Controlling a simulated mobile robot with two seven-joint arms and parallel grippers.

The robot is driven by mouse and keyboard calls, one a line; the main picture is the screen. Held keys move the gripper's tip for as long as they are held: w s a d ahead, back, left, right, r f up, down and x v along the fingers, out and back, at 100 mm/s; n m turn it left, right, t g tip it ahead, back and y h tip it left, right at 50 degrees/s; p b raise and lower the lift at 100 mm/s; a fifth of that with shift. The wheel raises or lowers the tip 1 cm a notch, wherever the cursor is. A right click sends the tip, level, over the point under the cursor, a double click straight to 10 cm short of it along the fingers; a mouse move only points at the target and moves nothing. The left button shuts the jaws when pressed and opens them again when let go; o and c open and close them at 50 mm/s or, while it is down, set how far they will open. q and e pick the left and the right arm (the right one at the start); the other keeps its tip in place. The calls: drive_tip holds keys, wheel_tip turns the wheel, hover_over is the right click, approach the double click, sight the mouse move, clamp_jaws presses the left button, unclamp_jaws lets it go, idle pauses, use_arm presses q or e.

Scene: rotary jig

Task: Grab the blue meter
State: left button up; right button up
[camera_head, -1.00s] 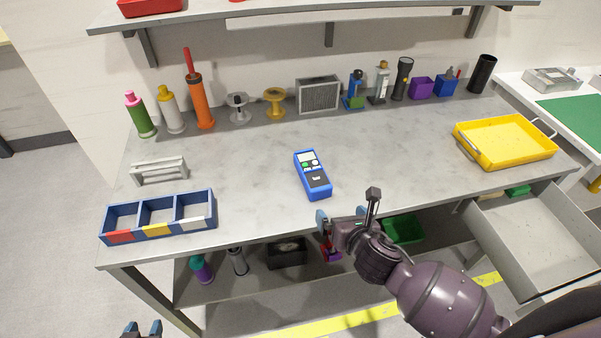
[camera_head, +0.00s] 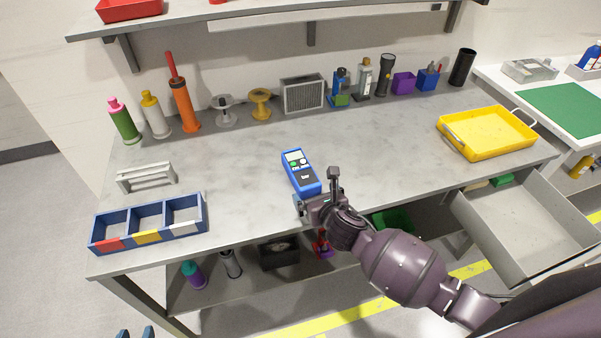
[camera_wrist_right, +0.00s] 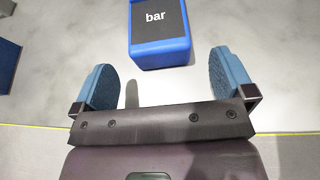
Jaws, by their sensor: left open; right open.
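The blue meter (camera_head: 301,173) lies on the grey workbench near its middle, with its screen end pointing to the back. Its near end, marked "bar", shows at the top of the right wrist view (camera_wrist_right: 160,35). My right gripper (camera_head: 312,198) is at the near end of the meter. In the right wrist view the two blue fingers (camera_wrist_right: 168,82) are spread apart, with the meter ahead of the gap and not between them. My left gripper (camera_head: 135,334) shows only its fingertips at the bottom left edge, away from the bench.
A blue three-part bin (camera_head: 150,238) stands at the left front of the bench (camera_head: 240,170), with a white rack (camera_head: 146,178) behind it. A yellow tray (camera_head: 487,133) is at the right, above an open drawer (camera_head: 520,210). Bottles and spools line the back.

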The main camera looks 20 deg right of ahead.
sight(301, 172)
drive_tip(key=shift+x, duration=1.35)
drive_tip(key=c, duration=1.1)
